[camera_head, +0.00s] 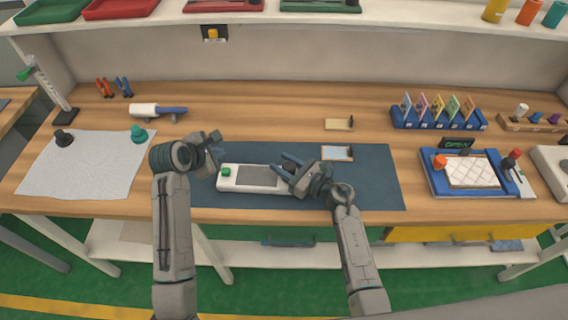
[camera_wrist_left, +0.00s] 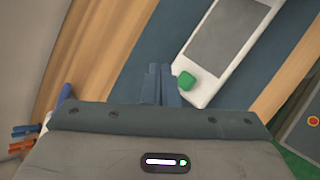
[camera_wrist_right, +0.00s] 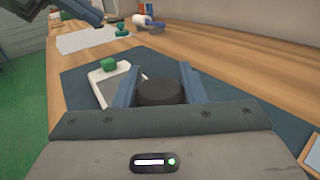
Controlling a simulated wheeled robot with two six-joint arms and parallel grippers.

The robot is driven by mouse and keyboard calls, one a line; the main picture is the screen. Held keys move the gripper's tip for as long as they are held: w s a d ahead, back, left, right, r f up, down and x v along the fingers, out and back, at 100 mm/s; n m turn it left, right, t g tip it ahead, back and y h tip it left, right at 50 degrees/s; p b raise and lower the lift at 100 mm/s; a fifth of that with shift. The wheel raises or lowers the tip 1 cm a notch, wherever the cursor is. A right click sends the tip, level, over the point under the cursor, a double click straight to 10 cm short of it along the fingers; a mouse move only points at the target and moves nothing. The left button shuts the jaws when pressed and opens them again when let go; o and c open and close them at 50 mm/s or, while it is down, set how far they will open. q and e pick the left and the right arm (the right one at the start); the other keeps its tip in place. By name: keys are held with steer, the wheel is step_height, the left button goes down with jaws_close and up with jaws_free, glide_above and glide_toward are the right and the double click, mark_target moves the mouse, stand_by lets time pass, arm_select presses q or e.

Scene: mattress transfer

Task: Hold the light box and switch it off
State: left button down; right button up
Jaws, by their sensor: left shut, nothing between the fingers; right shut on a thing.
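The light box is a flat white case (camera_head: 226,184) with a grey panel (camera_head: 256,179) and a green button (camera_head: 226,172) at its left end. It lies on the dark blue mat. My left gripper (camera_head: 217,136) is shut and empty, behind and left of the button. In the left wrist view its closed fingertips (camera_wrist_left: 160,68) appear just left of the green button (camera_wrist_left: 186,81); contact is unclear. My right gripper (camera_head: 284,163) is at the box's right end. In the right wrist view its fingers are shut on a black round knob (camera_wrist_right: 157,92), with the box (camera_wrist_right: 108,82) beyond it.
A blue tray (camera_head: 430,180) stands at the right.

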arm_select(q)
steer(key=shift+r, duration=0.25)
arm_select(e)
steer(key=o, duration=1.4)
steer(key=shift+c, duration=0.2)
steer(key=shift+d, duration=0.1)
steer(key=v, duration=1.2)
